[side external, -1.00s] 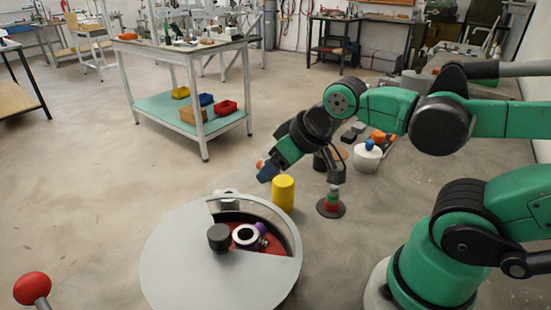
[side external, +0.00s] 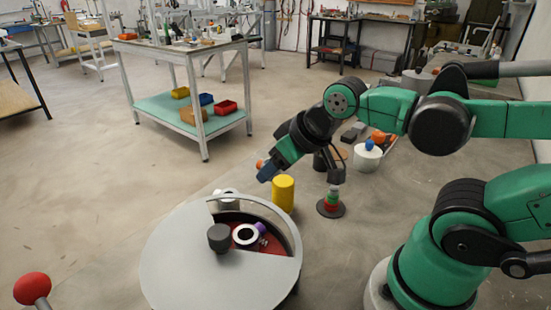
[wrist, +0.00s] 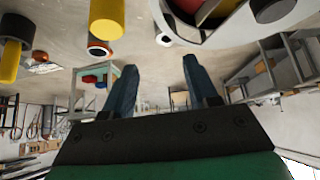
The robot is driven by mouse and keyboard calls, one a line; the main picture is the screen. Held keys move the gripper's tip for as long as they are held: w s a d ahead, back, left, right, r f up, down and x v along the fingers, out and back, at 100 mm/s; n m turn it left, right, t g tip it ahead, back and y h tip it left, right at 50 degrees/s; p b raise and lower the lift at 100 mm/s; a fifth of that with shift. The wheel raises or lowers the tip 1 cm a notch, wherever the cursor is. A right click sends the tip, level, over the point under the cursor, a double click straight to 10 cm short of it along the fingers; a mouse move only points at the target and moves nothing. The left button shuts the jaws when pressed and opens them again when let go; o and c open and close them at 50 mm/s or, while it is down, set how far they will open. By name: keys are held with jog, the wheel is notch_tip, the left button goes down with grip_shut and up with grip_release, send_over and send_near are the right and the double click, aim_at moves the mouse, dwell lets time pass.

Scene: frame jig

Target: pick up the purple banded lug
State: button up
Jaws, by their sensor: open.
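The purple lug (side external: 261,228) shows only as a small purple patch inside the round grey drum (side external: 172,255), through the opening in its lid. It sits just right of and behind a white ring-shaped part (side external: 245,235) that seems to cover some of it. Its band cannot be made out. My gripper (side external: 264,171) is above and behind the drum, apart from the lug. In the wrist view its two blue-grey fingers (wrist: 160,72) are spread with nothing between them. I cannot make out the lug in the wrist view.
A dark knob (side external: 219,238) stands on the lid beside the opening. A raised grey rim (side external: 291,225) curves around its right side. A yellow cylinder (side external: 283,193) and a grey ring part (side external: 229,198) stand behind the drum. A red-green stack (side external: 331,203) is farther right.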

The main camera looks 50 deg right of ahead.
aim_at(248, 233)
jog(key=shift+o, duration=1.2)
jog(key=shift+w+a+f+n+g, duration=0.1)
jog(key=shift+a+f+n+g, duration=0.15)
jog(key=shift+n, duration=0.25)
jog(key=a+f+n+g+y, duration=0.1)
jog(key=n, duration=0.2)
jog(key=a+f+n+g+y, duration=0.1)
jog(key=f+n+g, duration=0.1)
jog(key=n, duration=0.2)
jog(key=a+f+n+g+y, duration=0.1)
jog(key=f+n, duration=0.1)
jog(key=n, duration=0.1)
jog(key=shift+w+a, duration=0.1)
jog(key=shift+w, duration=0.15)
jog(key=shift+s+a+f+n+g+y, duration=0.15)
jog(key=shift+n+g+y, duration=0.1)
jog(key=shift+n, duration=0.3)
jog(key=shift+w+a+f+n+g+y, duration=0.15)
jog(key=shift+n+g+y, duration=0.1)
jog(key=shift+n, duration=0.3)
jog(key=shift+x, duration=2.8)
